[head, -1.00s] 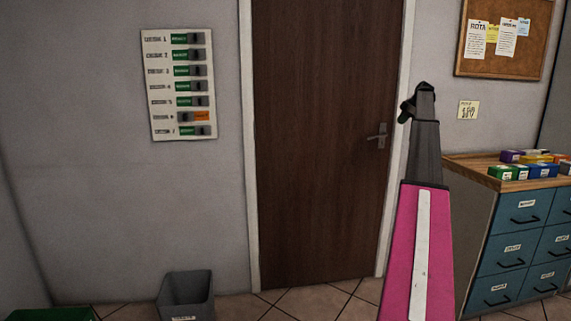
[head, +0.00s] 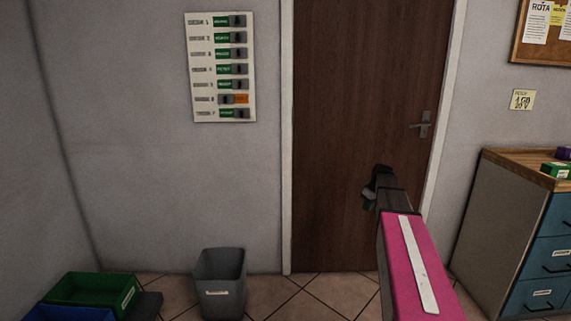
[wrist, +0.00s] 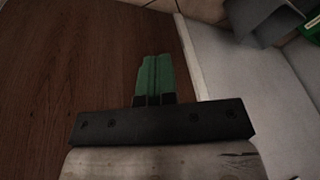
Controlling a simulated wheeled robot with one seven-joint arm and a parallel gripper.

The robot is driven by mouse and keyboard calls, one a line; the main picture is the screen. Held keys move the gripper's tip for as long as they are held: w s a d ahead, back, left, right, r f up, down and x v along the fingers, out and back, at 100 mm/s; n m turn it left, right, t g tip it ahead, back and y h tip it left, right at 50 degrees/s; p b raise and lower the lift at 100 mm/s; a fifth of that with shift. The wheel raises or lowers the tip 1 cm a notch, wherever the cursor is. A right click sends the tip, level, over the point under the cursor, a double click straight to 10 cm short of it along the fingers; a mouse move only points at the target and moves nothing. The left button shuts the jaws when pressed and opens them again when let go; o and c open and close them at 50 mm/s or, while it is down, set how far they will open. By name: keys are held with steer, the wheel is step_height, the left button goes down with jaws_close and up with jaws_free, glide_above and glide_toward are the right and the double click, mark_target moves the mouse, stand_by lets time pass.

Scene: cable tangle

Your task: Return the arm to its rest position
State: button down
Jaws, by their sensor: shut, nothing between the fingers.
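My arm, with a pink link and a dark grey end, reaches up from the lower right in the head view, in front of the brown door (head: 345,120). My gripper (head: 372,186) is at its far end, small and dark there. In the wrist view my gripper (wrist: 153,65) shows two green fingers pressed together with nothing between them. The door fills the left of that view behind the fingers. I cannot tell how far the fingers are from the door.
A switch panel (head: 220,68) hangs on the wall left of the door. A grey bin (head: 219,284) stands on the floor below it, with a green crate (head: 95,290) and a blue crate (head: 62,315) further left. A cabinet (head: 540,225) stands at the right.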

steer(key=s+a+f+m, duration=0.2)
steer(key=s+a+f, duration=0.2)
steer(key=s, duration=0.6)
steer(key=s+a+f+m+g+h, duration=0.1)
steer(key=s+a+f+m, duration=0.1)
steer(key=s+a+f, duration=0.3)
steer(key=s+a+f+m+h, duration=0.1)
steer(key=s+a+f, duration=0.3)
steer(key=s+a, duration=0.4)
steer(key=s+m, duration=0.1)
steer(key=s, duration=0.5)
steer(key=shift+s+a+f+g, duration=0.3)
steer(key=shift+a+f, duration=0.05)
